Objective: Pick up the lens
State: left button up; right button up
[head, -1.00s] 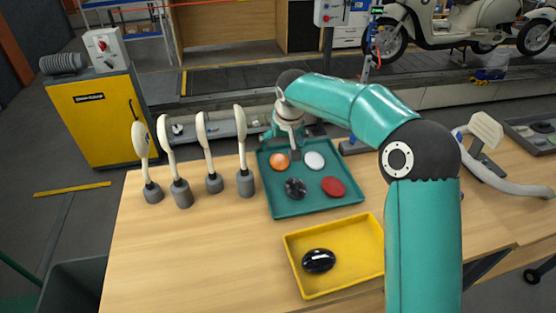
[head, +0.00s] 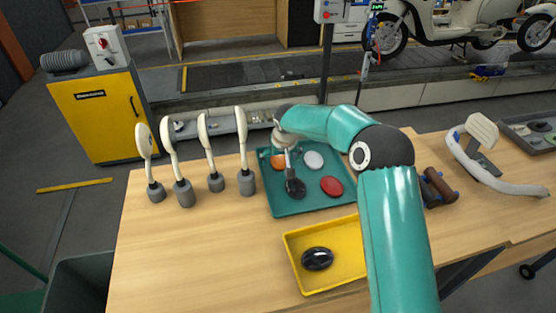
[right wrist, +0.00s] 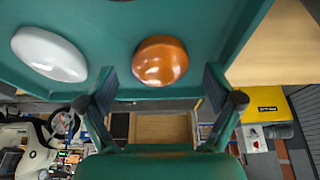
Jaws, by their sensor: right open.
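A teal tray (head: 313,206) on the wooden table holds several domed pieces. An orange lens (head: 278,161) is at its back left, partly hidden by my right gripper in the head view. A white dome (head: 314,160), a red one (head: 332,186) and a black one (head: 296,189) lie around it. My right gripper (head: 289,170) is low over the tray, beside the orange lens. In the right wrist view, my right gripper (right wrist: 160,108) is open and empty, with the orange lens (right wrist: 160,61) ahead between its fingers and the white dome (right wrist: 49,53) left. My left gripper is not in view.
A yellow tray (head: 297,274) with a glossy black piece (head: 317,259) is in front. Several cream mirrors on grey bases, one being this mirror (head: 244,150), stand left. Dark grips (head: 437,188) lie right. The table's front left is clear.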

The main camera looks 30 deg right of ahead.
jog(key=shift+c, duration=0.2)
jog(key=c, duration=1.1)
jog(key=shift+r, duration=0.1)
jog(key=shift+c, duration=0.2)
